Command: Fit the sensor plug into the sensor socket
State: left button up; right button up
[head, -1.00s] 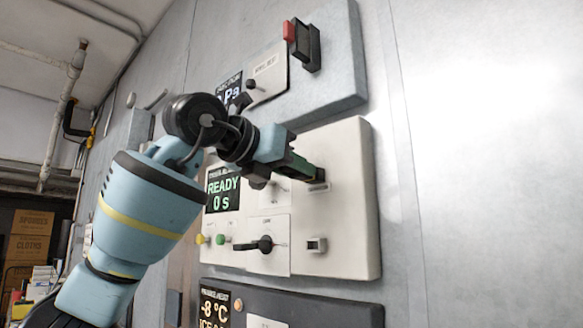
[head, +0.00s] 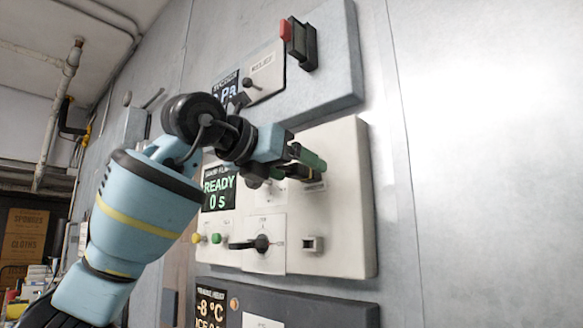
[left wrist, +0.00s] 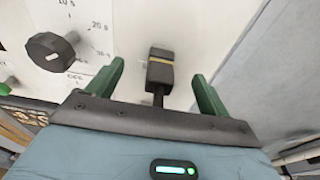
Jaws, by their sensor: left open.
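The sensor plug (left wrist: 160,74) is a small dark block with a yellow band, seen in the left wrist view with its dark cable trailing back toward my gripper. Its far end is at the pale panel; the sensor socket is hidden behind it, and I cannot tell how deep the plug sits. My left gripper (head: 316,168) is open at the white panel's upper right. In the left wrist view its green fingers stand either side of the plug, with visible gaps on both sides. My right gripper is not in view.
The white panel (head: 347,210) carries a READY display (head: 218,187), a black rotary knob (head: 261,244) and a small grey square fitting (head: 313,245). A grey box with a red-and-black switch (head: 299,42) is above, a dark control unit (head: 300,303) below. The wall to the right is bare.

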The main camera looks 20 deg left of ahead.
pick_arm(q)
jog(key=shift+s, duration=0.15)
jog(key=f+v, duration=0.1)
jog(key=v, duration=0.5)
jog(key=shift+s+a, duration=0.25)
jog(key=shift+s, duration=0.15)
dwell(1.1)
jog(key=shift+r, duration=0.1)
jog(key=v, duration=0.7)
jog(key=shift+s, duration=0.35)
jog(key=shift+a, duration=0.15)
dwell(0.5)
